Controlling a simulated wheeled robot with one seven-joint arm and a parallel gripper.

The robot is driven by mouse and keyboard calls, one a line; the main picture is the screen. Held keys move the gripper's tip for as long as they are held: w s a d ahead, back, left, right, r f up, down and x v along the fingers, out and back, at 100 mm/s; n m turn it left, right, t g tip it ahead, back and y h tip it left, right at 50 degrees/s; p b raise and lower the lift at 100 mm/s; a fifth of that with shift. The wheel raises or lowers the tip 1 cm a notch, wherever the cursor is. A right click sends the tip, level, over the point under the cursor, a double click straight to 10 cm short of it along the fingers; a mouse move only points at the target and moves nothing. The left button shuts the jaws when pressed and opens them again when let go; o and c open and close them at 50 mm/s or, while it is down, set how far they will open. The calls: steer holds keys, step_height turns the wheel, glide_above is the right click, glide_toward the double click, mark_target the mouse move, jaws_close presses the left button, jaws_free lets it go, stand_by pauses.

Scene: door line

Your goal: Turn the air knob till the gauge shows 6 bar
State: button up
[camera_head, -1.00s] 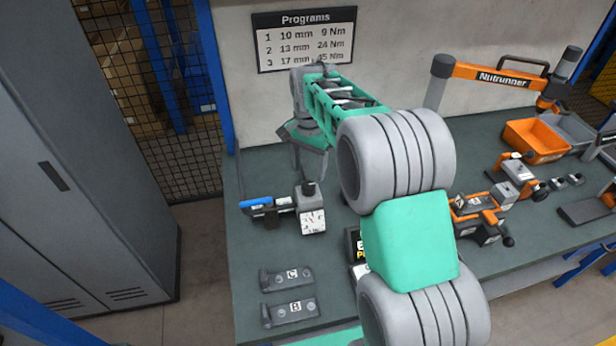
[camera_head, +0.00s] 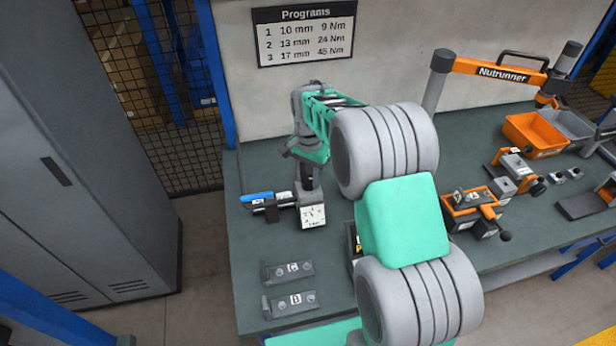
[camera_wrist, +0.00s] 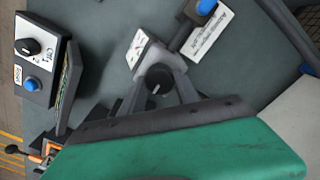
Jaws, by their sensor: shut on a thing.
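The air unit (camera_head: 312,214) stands on the left part of the bench with its square white gauge facing front. The black air knob (camera_wrist: 158,80) is on top of the unit. My gripper (camera_wrist: 160,88) reaches down from above, its fingers on either side of the knob and shut on it. In the head view my gripper (camera_head: 309,178) is over the unit, and its fingertips are partly hidden. The blue-handled valve (camera_head: 258,198) joins the unit's left side.
Two dark blocks marked C (camera_head: 288,272) and B (camera_head: 291,303) lie in front. A control box (camera_wrist: 36,65) with a black knob and blue button stands nearby. An orange fixture (camera_head: 470,210) and orange bin (camera_head: 535,135) are to the right.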

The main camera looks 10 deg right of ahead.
jaws_close()
steer(key=shift+m, duration=0.3)
steer(key=m+b, duration=0.1)
steer(key=m, duration=0.1)
steer(key=shift+m, duration=0.3)
steer(key=m+b, duration=0.1)
steer(key=m, duration=0.2)
steer(key=shift+m, duration=0.3)
steer(key=m+b, duration=0.1)
steer(key=m, duration=0.4)
steer(key=m+b, duration=0.1)
steer(key=m, duration=0.5)
steer(key=shift+r, duration=0.1)
